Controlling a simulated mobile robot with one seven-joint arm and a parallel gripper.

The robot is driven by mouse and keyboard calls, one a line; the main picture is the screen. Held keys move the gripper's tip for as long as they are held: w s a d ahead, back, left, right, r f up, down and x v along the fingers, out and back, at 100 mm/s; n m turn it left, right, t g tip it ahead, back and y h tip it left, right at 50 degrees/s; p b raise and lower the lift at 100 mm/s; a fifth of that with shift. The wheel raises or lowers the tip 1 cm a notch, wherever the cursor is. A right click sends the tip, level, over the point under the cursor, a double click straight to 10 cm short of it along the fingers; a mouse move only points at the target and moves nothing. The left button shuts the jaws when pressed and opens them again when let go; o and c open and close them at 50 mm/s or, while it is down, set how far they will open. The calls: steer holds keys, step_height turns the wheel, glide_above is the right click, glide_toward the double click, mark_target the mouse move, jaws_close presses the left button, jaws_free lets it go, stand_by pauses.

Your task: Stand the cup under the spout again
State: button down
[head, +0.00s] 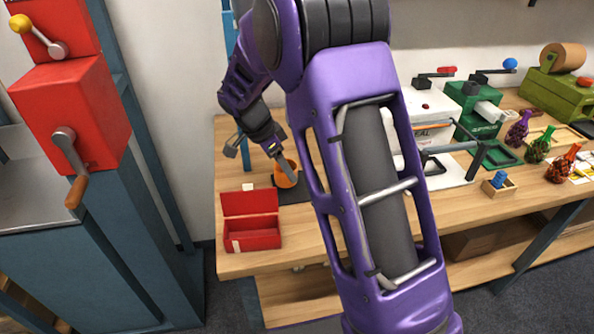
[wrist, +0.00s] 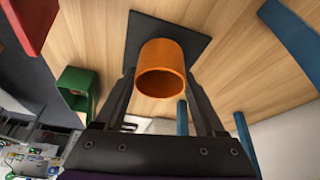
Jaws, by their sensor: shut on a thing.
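The orange cup (head: 286,174) is at the left end of the wooden table, over a dark square mat (head: 297,192). My gripper (head: 281,160) is shut on the cup, reaching down from the upper left. In the wrist view the cup (wrist: 162,54) sits between the two fingers of my gripper (wrist: 161,84), its open mouth facing the camera. The dark mat (wrist: 140,32) shows behind it there. I cannot tell whether the cup touches the mat. I cannot make out a spout in either view.
An open red box (head: 252,232) stands at the table's front left, near the cup. A red cranked machine (head: 72,115) stands at far left. Colored bottles (head: 563,163) and a green machine (head: 478,110) stand at right. My arm hides the table's middle.

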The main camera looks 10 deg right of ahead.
mark_target(296, 167)
steer(key=d, duration=0.1)
steer(key=d+f, duration=0.2)
steer(key=shift+w+d+f, duration=0.1)
steer(key=shift+w+f, duration=0.1)
steer(key=shift+w, duration=0.1)
steer(key=shift+f+b, duration=0.15)
steer(key=shift+b, duration=0.15)
jaws_free()
steer(key=shift+r, duration=0.45)
steer(key=a, duration=0.4)
steer(key=s+a, duration=0.1)
steer(key=a, duration=0.3)
steer(key=s+a, duration=0.1)
steer(key=a, duration=0.3)
steer(key=shift+s+a+r+p, duration=0.15)
steer(key=shift+r+p, duration=0.1)
steer(key=shift+p, duration=0.1)
